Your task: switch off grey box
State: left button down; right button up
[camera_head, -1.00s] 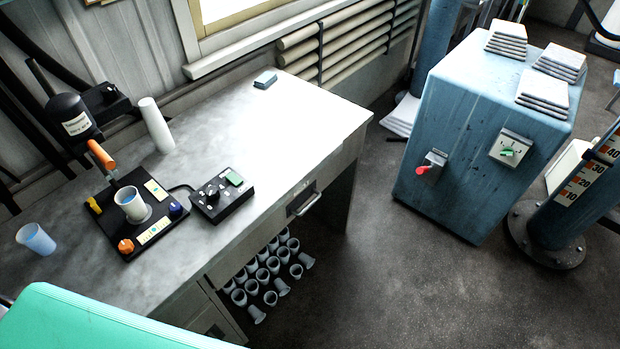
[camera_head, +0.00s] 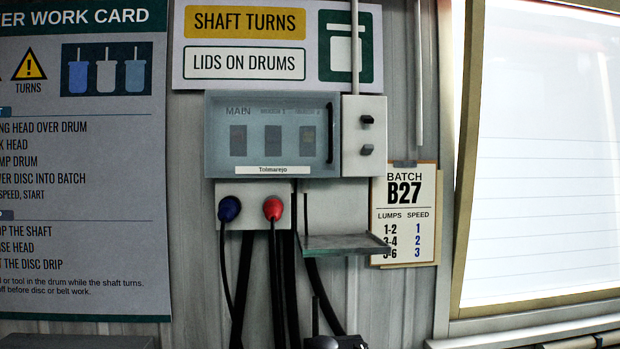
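A grey box (camera_head: 272,135) is on the wall in the middle of the head view. Its front is a cloudy see-through cover with a dark upright handle (camera_head: 330,133) at the right edge; the cover looks shut. Behind it are three dim rectangular parts under lettering; the first reads MAIN, the others are blurred. Their switch positions cannot be told. A pale side box (camera_head: 364,137) with two dark knobs (camera_head: 367,120) adjoins it on the right. Neither of my grippers is in view.
Below the grey box, a socket panel holds a blue plug (camera_head: 229,209) and a red plug (camera_head: 273,209) with hanging cables. A small grey shelf (camera_head: 345,244) juts out beside them. A batch card (camera_head: 405,215) hangs right, near a bright window (camera_head: 550,150); a work card (camera_head: 85,240) hangs left.

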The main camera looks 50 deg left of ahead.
aim_at(367, 149)
jog(key=u, duration=1.75)
